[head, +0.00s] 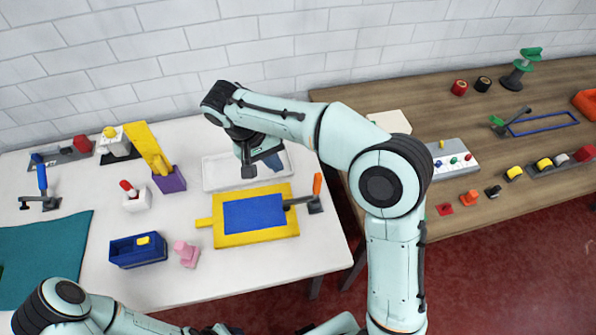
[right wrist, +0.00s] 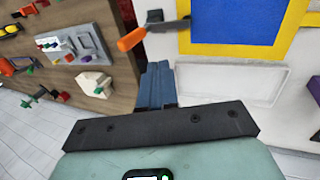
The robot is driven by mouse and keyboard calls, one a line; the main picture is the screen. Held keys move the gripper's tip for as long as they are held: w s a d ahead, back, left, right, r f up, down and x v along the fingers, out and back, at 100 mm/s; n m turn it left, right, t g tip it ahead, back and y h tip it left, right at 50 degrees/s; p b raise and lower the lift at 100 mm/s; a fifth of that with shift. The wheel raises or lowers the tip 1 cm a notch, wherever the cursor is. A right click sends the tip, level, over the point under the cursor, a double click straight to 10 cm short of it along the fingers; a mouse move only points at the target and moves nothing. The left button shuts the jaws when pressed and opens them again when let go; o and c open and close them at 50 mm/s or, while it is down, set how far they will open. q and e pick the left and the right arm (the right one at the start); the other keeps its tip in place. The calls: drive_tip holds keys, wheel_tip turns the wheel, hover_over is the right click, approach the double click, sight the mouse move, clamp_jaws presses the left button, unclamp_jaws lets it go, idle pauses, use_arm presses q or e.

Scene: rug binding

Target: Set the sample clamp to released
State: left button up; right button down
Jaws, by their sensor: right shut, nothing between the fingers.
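A clamp with an orange handle (head: 317,184) stands at the right edge of a yellow board (head: 225,238) with a blue sheet (head: 252,214) on it. The handle stands up in the head view, and the dark clamp arm (head: 298,201) reaches left to the blue sheet's edge. In the right wrist view the orange handle (right wrist: 131,39) and dark arm (right wrist: 168,24) show at the top. My right gripper (head: 262,168) is shut and empty, behind the board and left of the handle, apart from it. My left gripper is not clearly visible; only its arm shows at bottom left.
A white tray (head: 212,178) lies behind the board, partly under my right gripper. A second clamp with a blue handle (head: 42,180) stands at far left. A blue bin (head: 125,258) and pink piece (head: 187,254) lie left of the board. A wooden table (head: 440,105) adjoins at right.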

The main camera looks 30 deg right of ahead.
drive_tip(key=b, duration=0.1)
approach(313, 186)
wheel_tip(313, 186, down, 4)
drive_tip(key=a, duration=0.3)
use_arm(q)
drive_tip(key=shift+s+f, duration=0.4)
drive_tip(key=shift+f, duration=0.15)
use_arm(e)
drive_tip(key=d, duration=0.4)
drive_tip(key=shift+s+d+f, duration=0.1)
drive_tip(key=shift+s+f, duration=0.05)
drive_tip(key=shift+f, duration=0.1)
drive_tip(key=shift+d, duration=0.15)
use_arm(q)
drive_tip(key=shift+s+f, duration=0.15)
use_arm(e)
drive_tip(key=shift+s+d+y, duration=0.1)
drive_tip(key=shift+d+y, duration=0.1)
drive_tip(key=shift+y, duration=0.1)
use_arm(q)
drive_tip(key=shift+f, duration=0.1)
use_arm(e)
drive_tip(key=shift+s+d+r, duration=0.1)
drive_tip(key=shift+d, duration=0.25)
